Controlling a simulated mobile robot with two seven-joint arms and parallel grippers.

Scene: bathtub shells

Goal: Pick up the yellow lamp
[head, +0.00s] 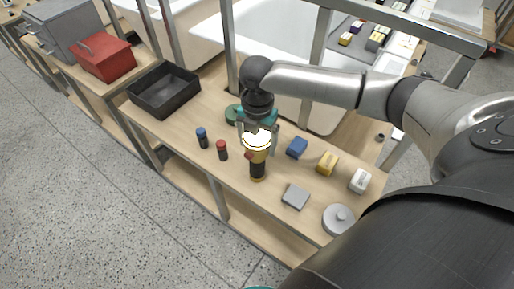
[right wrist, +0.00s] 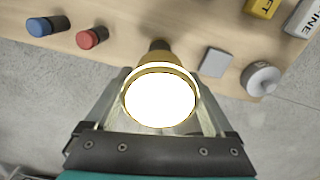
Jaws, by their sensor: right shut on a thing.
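The yellow lamp (head: 257,171) is upright in the head view, with a glowing top, a yellow band and a dark lower body. In the right wrist view its bright white top and yellow rim (right wrist: 160,65) sit between the fingers. My right gripper (head: 258,146) comes from above and is shut on the lamp's upper part. I cannot tell whether the lamp's base touches the table. My left gripper is not in view.
On the wooden table (head: 185,128) stand blue (head: 202,138) and red (head: 222,150) cylinders left of the lamp. Blue (head: 297,148), yellow (head: 327,163) and white (head: 360,181) boxes, a grey block (head: 295,197) and a round grey lid (head: 339,219) lie right. A black tray (head: 164,91) is farther left.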

